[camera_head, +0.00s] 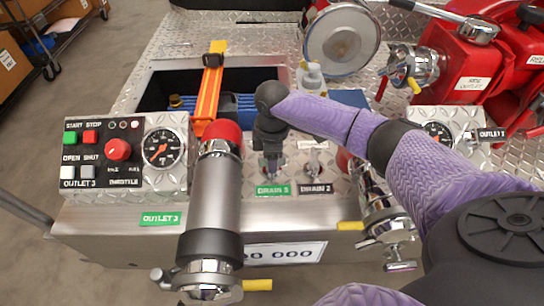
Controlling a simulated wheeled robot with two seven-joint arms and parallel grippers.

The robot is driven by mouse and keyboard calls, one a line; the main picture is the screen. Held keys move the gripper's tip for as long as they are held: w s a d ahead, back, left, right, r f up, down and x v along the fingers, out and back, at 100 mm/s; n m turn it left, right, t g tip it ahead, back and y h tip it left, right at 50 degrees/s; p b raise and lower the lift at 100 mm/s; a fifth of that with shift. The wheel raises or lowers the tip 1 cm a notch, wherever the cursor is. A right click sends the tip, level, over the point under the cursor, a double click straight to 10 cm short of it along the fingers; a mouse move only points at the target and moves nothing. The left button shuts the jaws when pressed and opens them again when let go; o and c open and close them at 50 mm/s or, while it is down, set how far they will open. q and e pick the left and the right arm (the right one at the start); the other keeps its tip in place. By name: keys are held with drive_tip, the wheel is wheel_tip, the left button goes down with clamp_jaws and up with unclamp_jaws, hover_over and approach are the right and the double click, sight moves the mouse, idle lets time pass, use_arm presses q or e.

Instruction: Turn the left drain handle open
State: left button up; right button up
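The left drain handle (270,167) is a small metal fitting on the silver panel, above the green DRAIN 3 label (273,190). The right drain handle (315,165) stands beside it above the dark DRAIN 2 label (316,188). My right gripper (270,155) comes in on the purple arm from the right and points down over the left drain handle. The gripper's dark body hides most of this handle. Whether the fingers touch or grip it is too small to tell. My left gripper is not in view.
A large silver pipe with a red collar (215,195) stands just left of the drain handles. A control panel (125,155) with buttons and a gauge is further left. A metal valve (380,215) is at the right, below my arm. An orange strap (208,95) crosses the recess behind.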

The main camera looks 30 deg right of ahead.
clamp_jaws()
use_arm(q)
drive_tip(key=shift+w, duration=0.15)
